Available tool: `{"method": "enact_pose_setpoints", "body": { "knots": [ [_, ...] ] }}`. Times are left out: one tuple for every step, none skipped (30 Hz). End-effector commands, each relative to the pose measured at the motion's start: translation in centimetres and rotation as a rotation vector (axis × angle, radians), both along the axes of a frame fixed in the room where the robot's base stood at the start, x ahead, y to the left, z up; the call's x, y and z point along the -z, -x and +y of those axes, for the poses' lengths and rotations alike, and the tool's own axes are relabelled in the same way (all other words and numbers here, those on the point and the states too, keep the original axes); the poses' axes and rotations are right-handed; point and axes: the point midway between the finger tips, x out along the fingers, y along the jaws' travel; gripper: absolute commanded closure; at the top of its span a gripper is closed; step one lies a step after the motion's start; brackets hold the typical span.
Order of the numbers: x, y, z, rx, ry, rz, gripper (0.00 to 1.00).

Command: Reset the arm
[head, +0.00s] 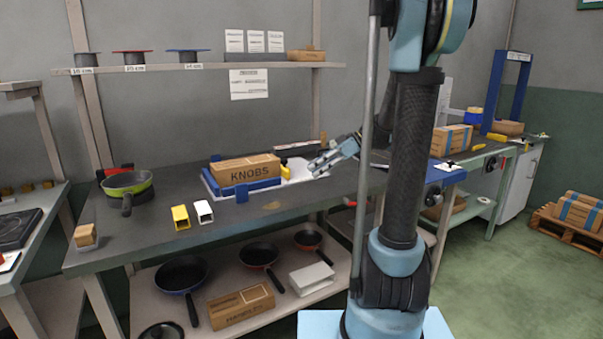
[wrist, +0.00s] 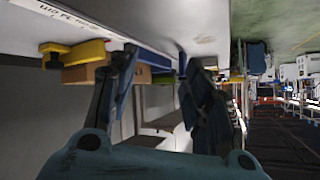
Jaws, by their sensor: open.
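My gripper (head: 318,166) is over the workbench in the head view, at the end of my blue and black arm (head: 405,150). It points left toward the box marked KNOBS (head: 245,170). In the wrist view, the two dark fingers of my gripper (wrist: 160,75) stand apart with nothing held between them. The KNOBS box sits in a blue holder (head: 258,187), with a yellow piece (head: 285,171) at its right end. The wrist view is turned over, and yellow and blue parts show behind the fingers. The arm column hides part of the bench.
A green pan (head: 127,185) is at the left of the workbench (head: 150,228), with a yellow block (head: 181,217) and a white block (head: 204,211) near the front. Pans and a carton (head: 242,306) fill the lower shelf. A wall shelf (head: 200,67) runs above.

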Motion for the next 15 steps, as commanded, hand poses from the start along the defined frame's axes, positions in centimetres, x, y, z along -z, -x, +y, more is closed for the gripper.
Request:
{"method": "enact_pose_setpoints", "body": {
  "knots": [
    [0.2,1.0,0.0,0.023,0.030,0.028,0.55],
    [0.3,1.6,0.0,0.043,0.052,0.047,0.55],
    [0.6,2.4,-0.1,0.069,0.081,0.075,0.55],
    [0.8,3.0,-0.2,0.091,0.104,0.097,0.55],
    [1.0,3.7,-0.3,0.114,0.127,0.117,0.55],
    [1.3,4.5,-0.4,0.145,0.158,0.144,0.55],
    [1.5,5.1,-0.6,0.167,0.180,0.163,0.55],
    [1.8,5.7,-0.7,0.191,0.202,0.181,0.55],
    [2.1,6.4,-0.9,0.224,0.231,0.205,0.55],
    [2.3,7.0,-1.1,0.247,0.252,0.222,0.55],
    [2.6,7.6,-1.2,0.270,0.272,0.238,0.55],
    [2.9,8.4,-1.5,0.302,0.299,0.258,0.55],
    [3.2,8.9,-1.7,0.326,0.320,0.273,0.55],
    [3.5,9.5,-1.9,0.350,0.338,0.286,0.55],
    [3.9,10.2,-2.2,0.383,0.364,0.304,0.55]
  ]
}}
